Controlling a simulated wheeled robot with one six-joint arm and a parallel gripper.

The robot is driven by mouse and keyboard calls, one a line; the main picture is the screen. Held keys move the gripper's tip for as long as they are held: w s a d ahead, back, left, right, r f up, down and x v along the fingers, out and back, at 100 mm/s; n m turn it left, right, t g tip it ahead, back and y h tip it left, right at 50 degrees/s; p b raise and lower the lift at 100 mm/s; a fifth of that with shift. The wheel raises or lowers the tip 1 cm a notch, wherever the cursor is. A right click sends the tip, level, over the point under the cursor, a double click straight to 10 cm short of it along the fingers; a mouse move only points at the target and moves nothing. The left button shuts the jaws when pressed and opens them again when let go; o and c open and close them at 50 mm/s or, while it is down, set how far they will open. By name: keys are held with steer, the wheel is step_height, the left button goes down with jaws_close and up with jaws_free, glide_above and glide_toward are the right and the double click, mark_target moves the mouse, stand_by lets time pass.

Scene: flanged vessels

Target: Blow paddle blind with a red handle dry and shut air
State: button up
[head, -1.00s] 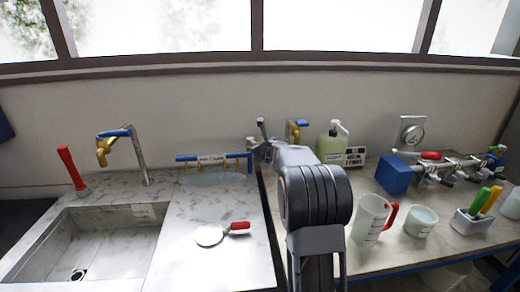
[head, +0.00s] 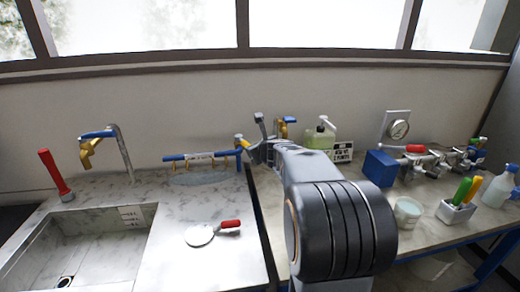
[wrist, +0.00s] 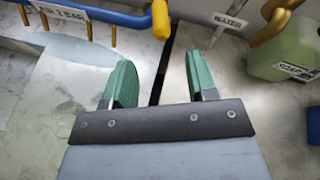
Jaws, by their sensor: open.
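The paddle blind (head: 199,235), a pale round disc with a red handle (head: 230,223), lies flat on the worktop right of the sink; wetness cannot be told. The blue air pipe (head: 200,157) with several brass nozzles runs along the wall behind it, above a pale blue patch (head: 205,178). Its label and yellow end (wrist: 162,20) show in the wrist view. My gripper (wrist: 160,68) is open and empty, its green fingers apart, just short of the yellow end. In the head view my gripper (head: 257,148) is beside the pipe's right end, partly hidden by my arm.
The sink (head: 85,245) with a tap (head: 120,150) and a red upright handle (head: 55,172) is at left. On the right bench stand a green bottle (head: 318,138), a blue box (head: 380,168), a beaker (head: 407,211) and a pen holder (head: 455,213). A gap separates the worktops.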

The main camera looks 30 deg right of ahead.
steer(key=v, duration=0.3)
steer(key=shift+s+d, duration=0.1)
steer(key=shift+d, duration=0.05)
stand_by(0.6)
